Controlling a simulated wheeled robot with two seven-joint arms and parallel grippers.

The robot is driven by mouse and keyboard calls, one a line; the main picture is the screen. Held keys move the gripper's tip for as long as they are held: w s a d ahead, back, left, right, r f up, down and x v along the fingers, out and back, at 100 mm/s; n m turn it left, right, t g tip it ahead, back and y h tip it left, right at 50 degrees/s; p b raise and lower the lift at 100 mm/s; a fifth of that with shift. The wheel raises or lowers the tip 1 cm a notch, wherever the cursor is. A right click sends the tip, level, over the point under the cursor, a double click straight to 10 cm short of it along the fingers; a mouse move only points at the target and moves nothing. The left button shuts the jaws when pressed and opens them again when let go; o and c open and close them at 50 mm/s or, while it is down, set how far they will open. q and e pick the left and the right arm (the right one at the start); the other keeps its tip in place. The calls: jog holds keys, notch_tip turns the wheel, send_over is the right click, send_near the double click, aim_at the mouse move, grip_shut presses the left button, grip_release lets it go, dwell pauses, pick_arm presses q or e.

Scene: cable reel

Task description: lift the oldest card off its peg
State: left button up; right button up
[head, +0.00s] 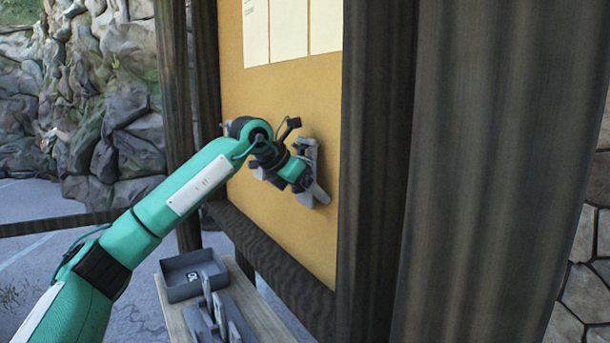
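My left arm reaches in from the lower left to the yellow-tan board. Its gripper (313,172) is close to the board's face, near the right post, and its grey fingers look spread apart. I see no card between them, but the wrist hides part of the board there. Pale sheets (288,30), which may be the cards, hang side by side at the top of the board, well above the gripper. Their tops are cut off by the picture edge. I cannot make out any peg or any dates. My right gripper is not in view.
Dark wooden posts frame the board (245,95), with a thick one (375,180) close on the right. Below, a wooden bench (243,295) holds a grey open tray (193,275) and a grey upright-pronged object (218,318). A stone wall (100,110) stands behind at left.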

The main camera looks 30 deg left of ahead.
pick_arm(q)
jog(key=c, duration=1)
jog(key=shift+r, duration=0.15)
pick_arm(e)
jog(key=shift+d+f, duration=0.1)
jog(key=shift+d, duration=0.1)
